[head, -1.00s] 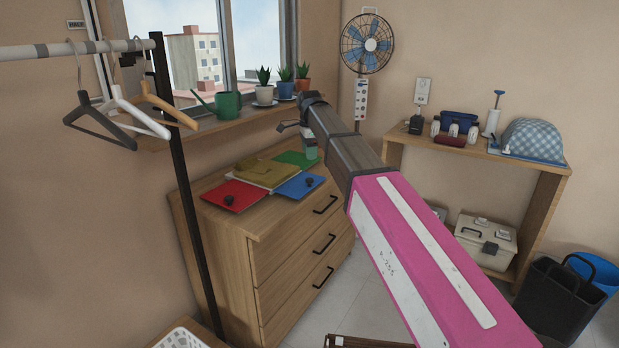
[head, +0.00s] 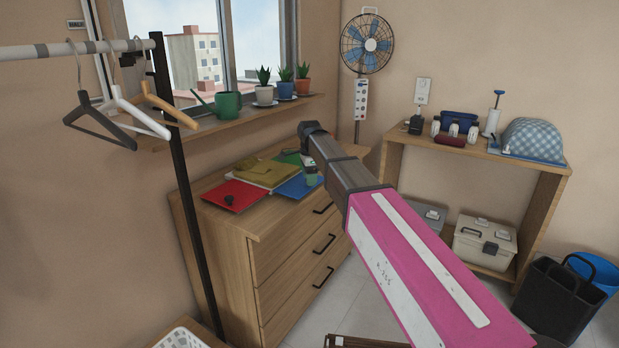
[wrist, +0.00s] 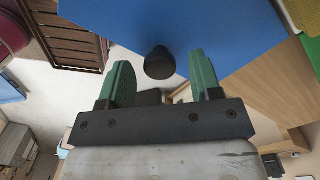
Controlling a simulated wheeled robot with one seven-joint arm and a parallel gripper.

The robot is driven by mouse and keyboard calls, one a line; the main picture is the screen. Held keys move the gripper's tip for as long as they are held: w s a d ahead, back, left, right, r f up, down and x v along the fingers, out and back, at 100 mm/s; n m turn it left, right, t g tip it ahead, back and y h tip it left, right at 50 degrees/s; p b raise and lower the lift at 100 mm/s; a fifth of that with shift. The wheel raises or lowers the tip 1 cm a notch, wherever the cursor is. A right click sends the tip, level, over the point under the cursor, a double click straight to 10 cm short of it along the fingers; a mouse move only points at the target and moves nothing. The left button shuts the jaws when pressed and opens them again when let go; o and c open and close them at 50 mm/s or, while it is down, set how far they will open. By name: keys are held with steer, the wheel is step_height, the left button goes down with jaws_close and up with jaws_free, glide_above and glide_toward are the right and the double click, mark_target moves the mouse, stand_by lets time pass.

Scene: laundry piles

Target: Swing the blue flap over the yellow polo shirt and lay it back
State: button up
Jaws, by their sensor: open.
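The blue flap (head: 297,188) lies flat on the dresser top, to the right of the folded yellow polo shirt (head: 264,174). It fills the top of the wrist view (wrist: 200,28), with a black knob (wrist: 160,64) on it. My gripper (wrist: 159,62) is open, its green fingers on either side of the knob with a gap on each side. In the head view my gripper (head: 311,172) is low over the blue flap and hides its knob. A sliver of the yellow shirt shows at the wrist view's upper right corner (wrist: 285,16).
A red flap (head: 230,196) with a black knob lies left of the shirt, and a green flap (head: 287,157) behind it. The wooden dresser (head: 285,255) has black handles. A windowsill with plants (head: 264,95) and a watering can (head: 228,105) is behind.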

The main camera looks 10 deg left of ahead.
jaws_close()
steer(key=shift+r, duration=0.1)
